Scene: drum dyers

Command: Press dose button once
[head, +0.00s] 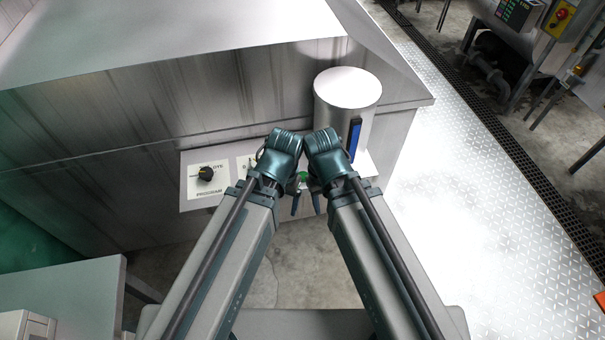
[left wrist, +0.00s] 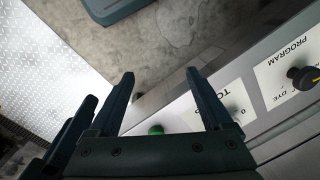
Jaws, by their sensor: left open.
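The green button (head: 303,175) is on the front control panel, partly covered by my grippers in the head view. In the left wrist view the green button (left wrist: 156,129) shows low between the fingers of my left gripper (left wrist: 160,76). That gripper is open and empty, and I cannot tell whether it touches the button. In the head view my left gripper (head: 295,204) is mostly hidden by its own wrist. My right gripper (head: 317,203) is close beside it; its dark fingers show at the left wrist view's left side. Its opening is unclear.
A black program knob (head: 205,173) and a second label (head: 246,163), partly hidden, are left of the button. A steel cylinder (head: 347,88) with a blue strip stands behind it. A grey table (head: 65,297) is at lower left.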

